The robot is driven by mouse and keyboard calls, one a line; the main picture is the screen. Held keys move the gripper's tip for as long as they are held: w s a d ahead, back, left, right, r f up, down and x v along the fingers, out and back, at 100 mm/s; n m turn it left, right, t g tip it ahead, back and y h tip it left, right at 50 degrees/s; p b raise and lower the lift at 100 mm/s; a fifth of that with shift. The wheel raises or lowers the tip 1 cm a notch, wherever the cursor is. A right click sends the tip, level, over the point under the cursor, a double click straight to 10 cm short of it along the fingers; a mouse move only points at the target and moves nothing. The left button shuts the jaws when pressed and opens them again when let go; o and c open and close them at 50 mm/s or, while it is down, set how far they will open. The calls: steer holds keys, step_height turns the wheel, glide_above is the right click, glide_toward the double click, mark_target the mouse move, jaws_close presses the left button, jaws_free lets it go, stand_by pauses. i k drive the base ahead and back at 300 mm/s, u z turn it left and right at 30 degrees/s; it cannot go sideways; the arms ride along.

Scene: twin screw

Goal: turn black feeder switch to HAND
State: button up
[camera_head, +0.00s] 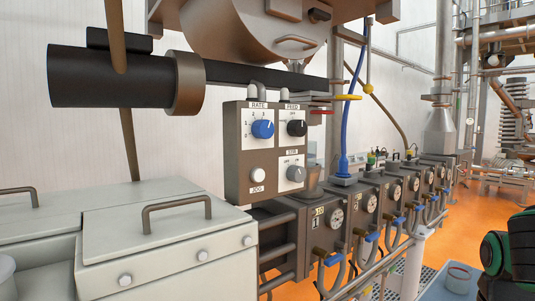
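The black feeder switch (297,128) is a round knob at the upper right of a grey-brown control box (236,150), under a label that seems to read FEED. Its small position marks and pointer are too small to read, so I cannot tell its setting. Nothing covers it. A blue knob (263,129) under a RATE label sits to its left. A grey knob (295,173) sits below it, and a white JOG button (257,174) is at the lower left.
A thick black cylinder (110,78) juts out at the upper left of the box. A pale cabinet (165,222) with handles stands at the lower left. A row of barrel modules with gauges (336,218) and blue-handled hoses runs back to the right. The orange floor (455,228) looks open at right.

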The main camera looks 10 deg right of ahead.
mark_target(295, 128)
steer(key=u, duration=0.8)
steer(key=k, duration=1.55)
steer(key=z, duration=0.45)
steer(key=i, duration=1)
steer(key=u, duration=0.05)
